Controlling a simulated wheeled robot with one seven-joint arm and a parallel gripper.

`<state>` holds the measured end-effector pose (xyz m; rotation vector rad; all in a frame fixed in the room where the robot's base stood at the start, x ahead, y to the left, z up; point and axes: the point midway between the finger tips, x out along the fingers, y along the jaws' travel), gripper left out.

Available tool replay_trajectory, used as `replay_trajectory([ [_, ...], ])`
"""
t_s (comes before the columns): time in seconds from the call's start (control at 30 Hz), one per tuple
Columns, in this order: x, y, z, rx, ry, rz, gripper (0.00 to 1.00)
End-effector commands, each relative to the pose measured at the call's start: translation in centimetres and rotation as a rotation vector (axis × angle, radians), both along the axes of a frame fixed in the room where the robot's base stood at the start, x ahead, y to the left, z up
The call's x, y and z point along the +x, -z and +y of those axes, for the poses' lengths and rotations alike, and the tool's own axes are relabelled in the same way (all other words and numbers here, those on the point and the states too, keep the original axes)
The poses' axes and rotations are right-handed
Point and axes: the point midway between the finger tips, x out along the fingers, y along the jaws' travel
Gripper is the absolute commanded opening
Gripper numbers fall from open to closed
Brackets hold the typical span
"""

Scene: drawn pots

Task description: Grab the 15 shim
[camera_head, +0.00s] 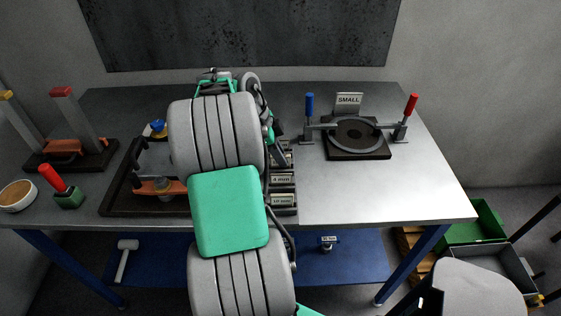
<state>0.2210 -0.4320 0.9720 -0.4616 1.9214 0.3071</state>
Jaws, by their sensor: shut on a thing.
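A dark rack of labelled slots (283,198) stands near the middle of the table, right of my arm. Its lower labels face me, but the print is too small to read surely. I cannot pick out the 15 shim, as my arm covers the rack's left side and back. My gripper (278,131) shows only in part, beyond my arm at the back of the rack. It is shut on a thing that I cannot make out.
A round plate fixture (357,135) with a SMALL sign and blue and red handles stands at the right. A dark tray (120,198) lies left of my arm. A red-handled tool (62,185) and a bowl (17,195) are at far left. The front right tabletop (385,195) is clear.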

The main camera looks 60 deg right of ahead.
Motion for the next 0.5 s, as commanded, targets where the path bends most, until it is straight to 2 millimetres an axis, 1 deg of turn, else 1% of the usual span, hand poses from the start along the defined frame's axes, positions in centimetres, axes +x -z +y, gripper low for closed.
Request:
replay_trajectory([
  [0.13, 0.0, -0.4, -0.1, -0.003, 0.000, -0.001, 0.00],
  [0.23, 0.1, -1.2, -0.1, -0.004, 0.000, -0.002, 0.00],
  [0.37, 0.1, -3.3, -0.1, -0.006, 0.000, -0.004, 0.00],
  [0.47, -0.2, -5.4, 1.8, -0.005, -0.002, -0.005, 0.00],
  [0.5, -0.4, -6.6, 2.6, -0.005, -0.002, -0.005, 0.00],
])
